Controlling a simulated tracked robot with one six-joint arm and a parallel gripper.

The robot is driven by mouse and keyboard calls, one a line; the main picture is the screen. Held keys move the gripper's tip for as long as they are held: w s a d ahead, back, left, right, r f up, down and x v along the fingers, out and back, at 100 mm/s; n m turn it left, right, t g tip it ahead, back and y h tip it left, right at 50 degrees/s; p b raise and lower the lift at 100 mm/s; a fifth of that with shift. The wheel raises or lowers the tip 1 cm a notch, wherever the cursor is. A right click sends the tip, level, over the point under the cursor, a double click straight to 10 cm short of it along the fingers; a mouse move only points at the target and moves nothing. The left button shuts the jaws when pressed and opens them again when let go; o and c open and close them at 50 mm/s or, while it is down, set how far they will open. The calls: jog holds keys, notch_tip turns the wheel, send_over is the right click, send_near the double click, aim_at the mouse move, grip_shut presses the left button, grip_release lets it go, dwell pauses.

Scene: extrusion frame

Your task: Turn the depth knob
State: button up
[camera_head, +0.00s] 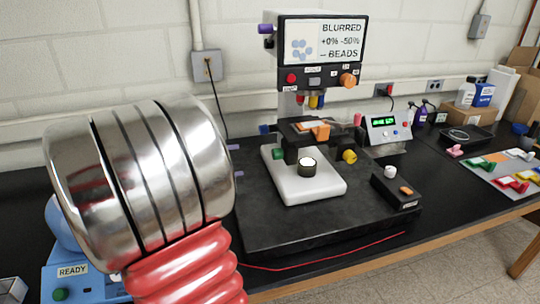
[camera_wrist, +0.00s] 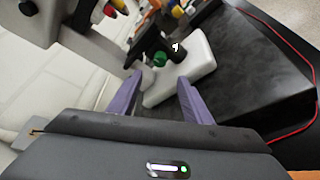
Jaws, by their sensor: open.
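The microscope stands on a black slab; its screen (camera_head: 340,42) reads "BLURRED +0% -50% -- BEADS". Its knobs are an orange one (camera_head: 347,80) under the screen, a yellow one (camera_head: 349,156) right of the stage and a green one (camera_head: 278,153) left of it. I cannot read which is the depth knob. In the wrist view my gripper (camera_wrist: 160,76) is open and empty, its purple fingers apart. The green knob (camera_wrist: 160,59) lies beyond the fingertips, apparently apart from them. In the head view, my arm hides most of the gripper; only purple tips show.
The microscope's white base (camera_head: 306,187) carries a dark cylinder (camera_head: 307,168) with a bright top. A black box (camera_head: 396,187) with a white knob stands right of it. A green-display unit (camera_head: 387,131) is behind. A red cable (camera_head: 330,266) runs along the front.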

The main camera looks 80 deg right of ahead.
aim_at(273, 155)
jog(key=x, duration=1.3)
jog(key=shift+s+f, duration=0.1)
jog(key=shift+s, duration=0.1)
jog(key=shift+c, duration=0.7)
jog(key=c, duration=0.9)
